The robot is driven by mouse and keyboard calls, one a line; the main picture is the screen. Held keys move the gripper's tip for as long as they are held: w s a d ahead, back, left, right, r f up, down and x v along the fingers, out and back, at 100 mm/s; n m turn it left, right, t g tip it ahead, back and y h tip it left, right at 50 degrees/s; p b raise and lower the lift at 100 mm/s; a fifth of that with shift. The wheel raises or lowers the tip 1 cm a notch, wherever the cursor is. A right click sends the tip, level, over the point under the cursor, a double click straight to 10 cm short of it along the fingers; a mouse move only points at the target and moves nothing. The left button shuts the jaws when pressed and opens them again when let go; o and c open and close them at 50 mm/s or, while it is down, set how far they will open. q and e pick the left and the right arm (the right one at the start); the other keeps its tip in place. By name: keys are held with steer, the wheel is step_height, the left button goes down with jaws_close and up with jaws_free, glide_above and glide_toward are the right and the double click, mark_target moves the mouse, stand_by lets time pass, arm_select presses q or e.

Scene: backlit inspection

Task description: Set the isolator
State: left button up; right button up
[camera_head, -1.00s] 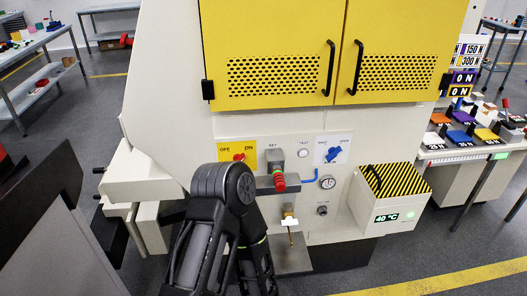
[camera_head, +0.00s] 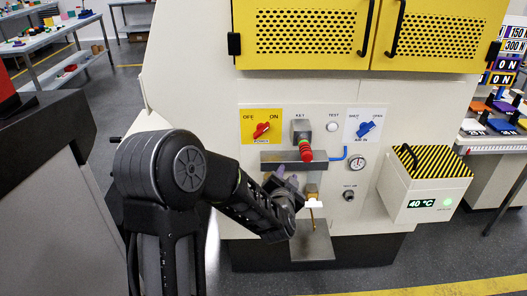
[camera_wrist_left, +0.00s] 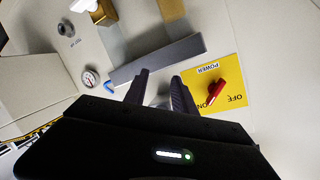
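The isolator looks to be the red rotary handle (camera_head: 262,130) on the yellow OFF/ON plate (camera_head: 247,116) of the cream machine. Its handle slants, with its upper right end towards ON. The handle also shows in the left wrist view (camera_wrist_left: 216,93), upside down, beside the word POWER. My left gripper (camera_head: 283,184) is below the plate and a little right, under the grey ledge. In the left wrist view its two fingers (camera_wrist_left: 158,82) are apart with nothing between them, and the red handle is just right of them, not touched. My right gripper is not in view.
A grey ledge (camera_head: 283,161) juts out below the plate, with a red and green piece (camera_head: 306,151) above it. A blue handle (camera_head: 367,130), a gauge (camera_head: 357,163) and a brass fitting (camera_head: 312,190) are to the right. A striped-lid box (camera_head: 425,185) sticks out further right.

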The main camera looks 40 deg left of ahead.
mark_target(263, 132)
arm_select(q)
steer(key=s+a+r+y+b, duration=0.1)
steer(key=a+r+y, duration=0.3)
steer(key=a+r, duration=0.3)
steer(key=shift+s+r+t, duration=0.2)
steer(key=shift+r+t, duration=0.2)
steer(key=shift+r, duration=0.35)
steer(key=shift+x, duration=3.95)
steer(key=shift+c, duration=0.3)
jaws_close()
